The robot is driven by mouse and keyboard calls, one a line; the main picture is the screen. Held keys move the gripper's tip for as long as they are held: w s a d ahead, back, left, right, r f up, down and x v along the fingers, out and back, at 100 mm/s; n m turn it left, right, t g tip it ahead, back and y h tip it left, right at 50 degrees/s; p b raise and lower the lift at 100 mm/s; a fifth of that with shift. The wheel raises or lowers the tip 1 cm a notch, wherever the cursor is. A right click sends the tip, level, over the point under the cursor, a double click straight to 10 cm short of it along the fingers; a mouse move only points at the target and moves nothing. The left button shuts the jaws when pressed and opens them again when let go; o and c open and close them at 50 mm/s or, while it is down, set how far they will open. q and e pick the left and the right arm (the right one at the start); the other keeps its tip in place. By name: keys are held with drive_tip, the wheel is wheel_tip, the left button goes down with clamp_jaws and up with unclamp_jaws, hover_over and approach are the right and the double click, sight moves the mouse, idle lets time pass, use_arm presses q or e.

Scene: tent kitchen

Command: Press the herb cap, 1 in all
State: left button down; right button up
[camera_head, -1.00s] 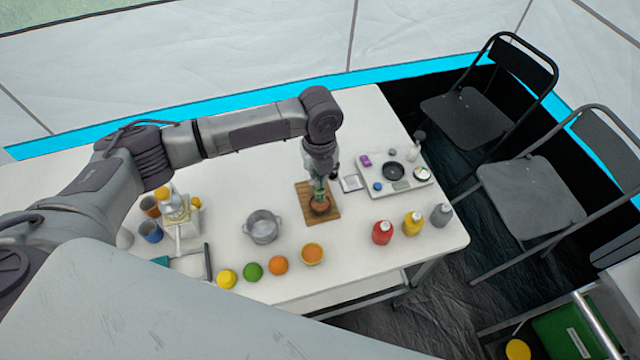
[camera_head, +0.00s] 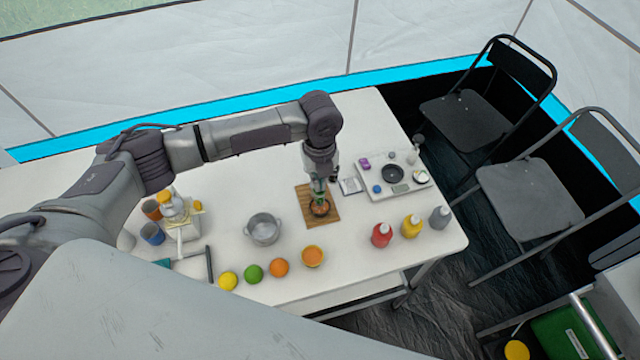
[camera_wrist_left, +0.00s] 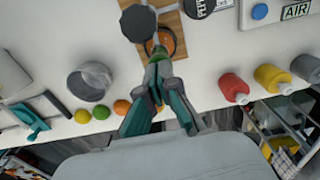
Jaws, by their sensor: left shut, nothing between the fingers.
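My left gripper (camera_head: 319,193) points down over a small brown bowl (camera_head: 322,209) on a wooden board (camera_head: 303,190). Its teal-padded fingers (camera_wrist_left: 157,68) are shut with nothing between them, and the tips overlap the near side of the bowl (camera_wrist_left: 173,43) in the left wrist view. A dark many-sided cap (camera_wrist_left: 138,22) shows large just beyond the fingertips there and may be the herb cap. I cannot tell whether the fingers touch anything. In the head view the cap is not clearly made out behind the gripper. My right gripper is not in view.
A grey pot (camera_head: 263,229) stands left of the board. Several fruits line the front edge. A red bottle (camera_head: 381,235), a yellow bottle (camera_head: 412,225) and a grey bottle (camera_head: 440,216) stand at the right. A white tray (camera_head: 412,183) of small items lies behind them.

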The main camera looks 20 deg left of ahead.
use_arm(q)
drive_tip(key=shift+r, duration=0.1)
idle(0.4)
wheel_tip(320, 180, up, 6)
drive_tip(key=p, duration=0.6)
drive_tip(key=shift+r, duration=0.1)
idle(0.3)
